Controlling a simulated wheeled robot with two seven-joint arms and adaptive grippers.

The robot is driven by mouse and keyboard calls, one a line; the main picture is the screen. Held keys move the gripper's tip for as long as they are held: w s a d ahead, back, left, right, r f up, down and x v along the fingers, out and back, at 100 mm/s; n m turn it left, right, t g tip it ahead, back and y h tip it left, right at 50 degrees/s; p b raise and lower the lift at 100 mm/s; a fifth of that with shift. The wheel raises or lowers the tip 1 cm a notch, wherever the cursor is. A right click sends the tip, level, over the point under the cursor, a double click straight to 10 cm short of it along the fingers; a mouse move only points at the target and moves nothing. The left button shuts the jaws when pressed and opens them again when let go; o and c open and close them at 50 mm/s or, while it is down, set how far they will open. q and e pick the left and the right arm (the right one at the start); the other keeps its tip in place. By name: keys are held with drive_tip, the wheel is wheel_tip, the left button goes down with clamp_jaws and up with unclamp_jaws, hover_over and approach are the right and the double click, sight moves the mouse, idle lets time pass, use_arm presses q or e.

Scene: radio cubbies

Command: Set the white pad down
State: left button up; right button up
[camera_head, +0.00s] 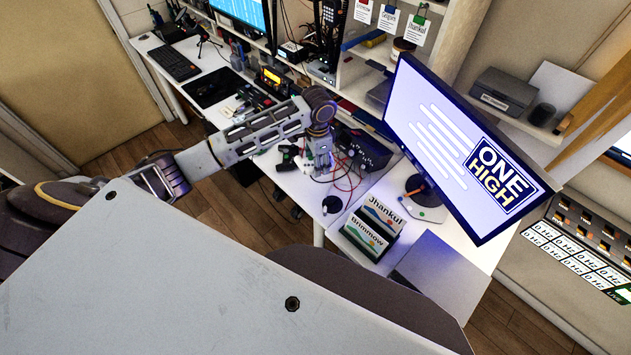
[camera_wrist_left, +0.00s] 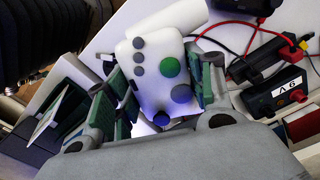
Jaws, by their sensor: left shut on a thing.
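The white pad (camera_wrist_left: 152,62), a rounded controller with grey, green, purple and blue round buttons, is between the green-padded fingers of my left gripper (camera_wrist_left: 158,80) in the left wrist view. The fingers are shut on it, one on each side. In the head view my left gripper (camera_head: 318,165) is over the white desk (camera_head: 299,187), beside red and black cables. The pad cannot be clearly made out there, and I cannot tell whether it touches the desk. My right gripper is not in view.
A tilted monitor (camera_head: 460,150) stands on the desk to the right. Name-labelled boxes (camera_head: 372,230) stand near the front edge. Red cables (camera_head: 348,178) lie close to the gripper. A keyboard (camera_head: 174,63) is at the far left. A 9V-labelled block (camera_wrist_left: 280,92) is right of the pad.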

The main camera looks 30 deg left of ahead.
use_arm(q)
hover_over(317, 185)
drive_tip(key=shift+d+f, duration=0.1)
drive_tip(key=shift+f, duration=3)
drive_tip(key=shift+f, duration=1.9)
drive_tip(key=o, duration=1.1)
drive_tip(key=shift+f, duration=0.1)
drive_tip(key=shift+o, duration=0.2)
